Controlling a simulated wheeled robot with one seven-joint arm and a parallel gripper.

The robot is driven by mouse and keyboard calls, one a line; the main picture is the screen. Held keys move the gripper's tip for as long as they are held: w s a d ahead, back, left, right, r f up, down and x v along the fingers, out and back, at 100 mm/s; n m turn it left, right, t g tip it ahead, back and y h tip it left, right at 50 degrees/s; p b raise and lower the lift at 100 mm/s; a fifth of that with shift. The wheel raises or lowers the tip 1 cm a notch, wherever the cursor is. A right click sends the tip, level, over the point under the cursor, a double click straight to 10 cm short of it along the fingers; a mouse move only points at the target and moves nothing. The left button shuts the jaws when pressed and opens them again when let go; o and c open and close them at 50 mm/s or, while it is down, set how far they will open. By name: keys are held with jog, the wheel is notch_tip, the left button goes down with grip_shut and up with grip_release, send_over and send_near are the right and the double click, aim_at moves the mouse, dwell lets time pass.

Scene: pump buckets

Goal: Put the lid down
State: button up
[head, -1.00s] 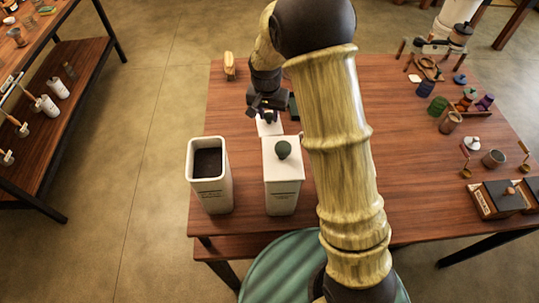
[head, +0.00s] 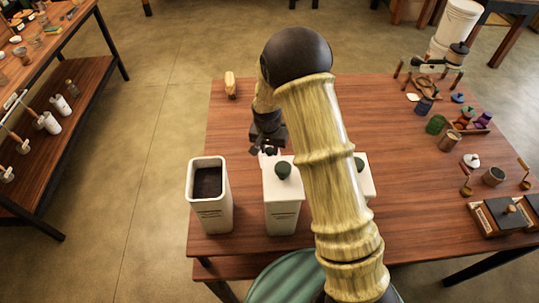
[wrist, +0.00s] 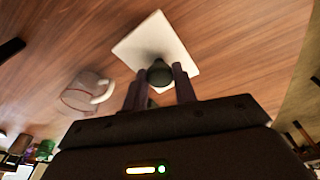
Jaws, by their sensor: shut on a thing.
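My gripper (head: 266,151) is just behind the middle white canister (head: 283,210) in the head view. In the wrist view its fingers (wrist: 160,86) are shut on the dark green knob (wrist: 160,72) of a square white lid (wrist: 140,45). The lid is over the wooden tabletop; I cannot tell whether it touches it. In the head view the held lid is mostly hidden behind the middle canister. The left canister (head: 224,210) stands upright and open, with dark contents (head: 208,183). The middle canister wears a lid with a green knob (head: 283,170).
A third white canister (head: 364,182) with a green knob is partly hidden behind my arm. A clear mug (wrist: 85,93) is near the held lid. Jars, spools and dark boxes crowd the table's right side. The table's (head: 233,125) back left is mostly clear.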

aim_at(269, 151)
jog(key=shift+f, duration=1.85)
jog(key=shift+f, duration=0.15)
jog(key=o, duration=1)
jog(key=shift+o, duration=0.2)
notch_tip(269, 151, up, 12)
jog(key=s, duration=0.1)
jog(key=shift+s+a, duration=0.3)
jog(key=shift+s, duration=0.1)
